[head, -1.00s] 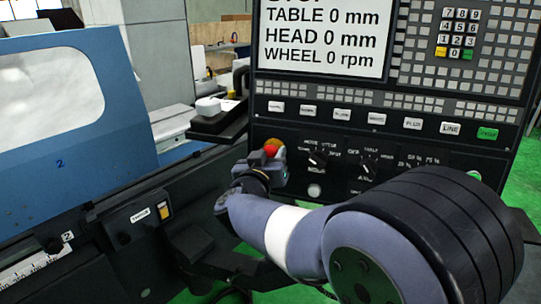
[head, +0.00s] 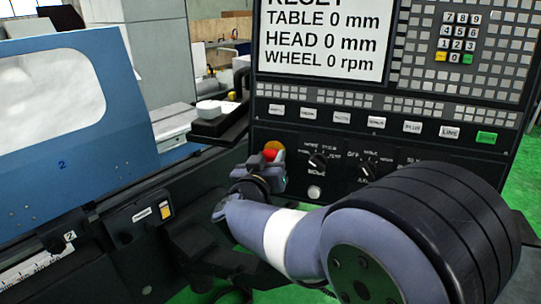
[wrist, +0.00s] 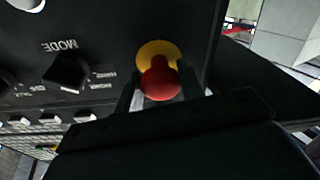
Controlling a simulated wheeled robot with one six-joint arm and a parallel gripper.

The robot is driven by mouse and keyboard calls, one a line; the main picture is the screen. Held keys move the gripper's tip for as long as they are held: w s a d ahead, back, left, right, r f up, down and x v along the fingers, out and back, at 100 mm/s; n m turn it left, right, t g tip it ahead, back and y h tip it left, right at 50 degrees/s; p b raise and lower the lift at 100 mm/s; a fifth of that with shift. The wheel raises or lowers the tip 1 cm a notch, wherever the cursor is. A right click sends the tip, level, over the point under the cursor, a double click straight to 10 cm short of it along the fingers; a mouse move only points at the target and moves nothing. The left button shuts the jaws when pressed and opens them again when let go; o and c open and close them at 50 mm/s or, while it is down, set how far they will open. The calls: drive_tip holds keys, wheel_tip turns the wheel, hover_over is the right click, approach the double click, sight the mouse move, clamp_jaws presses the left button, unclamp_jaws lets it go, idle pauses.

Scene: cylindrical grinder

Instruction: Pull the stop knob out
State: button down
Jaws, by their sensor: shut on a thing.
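The red stop knob (head: 270,154) sits in front of its round yellow backing (head: 277,146) at the lower left of the control panel. My gripper (head: 269,161) is at the panel, shut on the knob. In the wrist view the red knob (wrist: 160,82) is between my two dark fingers, with the yellow disc (wrist: 158,50) just behind it. The fingers and the body of my gripper hide part of the knob's sides and lower part.
The panel's screen (head: 325,38) reads RESET, its top cut off, with TABLE 0 mm, HEAD 0 mm and WHEEL 0 rpm. The mode dial (head: 318,160) is right of the knob. The blue machine cover (head: 60,130) stands at left.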

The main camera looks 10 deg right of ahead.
drive_tip(key=c, duration=0.9)
unclamp_jaws()
drive_tip(key=shift+s+a, duration=0.1)
drive_tip(key=shift+s, duration=0.05)
drive_tip(key=v, duration=1)
drive_tip(key=shift+s+a, duration=0.2)
drive_tip(key=shift+s, duration=0.15)
drive_tip(key=x, duration=1)
drive_tip(key=shift+w+d, duration=0.2)
drive_tip(key=shift+w+d+f+b, duration=0.15)
drive_tip(key=shift+w+d+b, duration=0.05)
drive_tip(key=shift+w+b, duration=0.25)
